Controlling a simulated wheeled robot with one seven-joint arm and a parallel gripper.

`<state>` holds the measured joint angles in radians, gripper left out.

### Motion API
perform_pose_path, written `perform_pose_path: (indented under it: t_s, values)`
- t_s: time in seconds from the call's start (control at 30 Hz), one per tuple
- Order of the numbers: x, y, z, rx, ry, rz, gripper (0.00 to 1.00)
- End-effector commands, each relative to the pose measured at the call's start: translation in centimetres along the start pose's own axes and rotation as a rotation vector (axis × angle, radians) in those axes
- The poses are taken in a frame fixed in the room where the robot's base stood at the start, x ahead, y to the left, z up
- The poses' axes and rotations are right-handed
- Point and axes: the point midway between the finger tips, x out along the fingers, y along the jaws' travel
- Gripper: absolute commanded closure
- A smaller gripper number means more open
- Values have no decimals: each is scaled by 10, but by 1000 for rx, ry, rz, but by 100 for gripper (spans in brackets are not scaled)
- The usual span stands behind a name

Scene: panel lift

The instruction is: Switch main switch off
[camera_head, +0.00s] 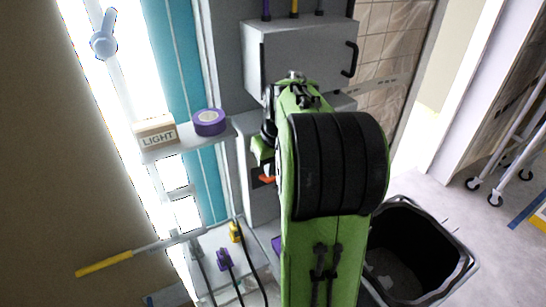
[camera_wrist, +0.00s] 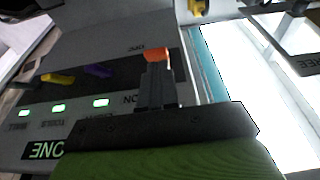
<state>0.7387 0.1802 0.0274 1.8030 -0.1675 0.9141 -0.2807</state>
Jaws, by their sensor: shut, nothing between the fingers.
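The main switch is likely the orange-tipped lever (camera_wrist: 157,56) on the grey panel (camera_wrist: 90,110) in the wrist view. It lies by the upside-down "OFF" lettering; lettering reading "ON" is farther down. My gripper (camera_wrist: 157,72) is shut, with its dark fingers right at the orange tip and covering the part of the lever below it. I cannot tell whether they touch. In the head view an orange part (camera_head: 265,180) shows beside my green arm, which hides most of the panel.
A yellow lever (camera_wrist: 58,78) and a purple lever (camera_wrist: 97,71) share the panel, with lit green lamps (camera_wrist: 58,108). A grey box (camera_head: 300,55) with a black handle is above. A shelf holds a "LIGHT" block (camera_head: 156,132) and purple tape roll (camera_head: 209,122). A black bin (camera_head: 415,255) stands right.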

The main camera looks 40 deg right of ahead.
Motion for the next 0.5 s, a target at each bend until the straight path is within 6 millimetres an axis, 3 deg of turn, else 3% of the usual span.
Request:
perform_pose_path:
  t_s: [0.13,0.5]
  values:
    - [11,0,0,-1,-1,-1,100]
    - [11,0,0,-1,4,0,100]
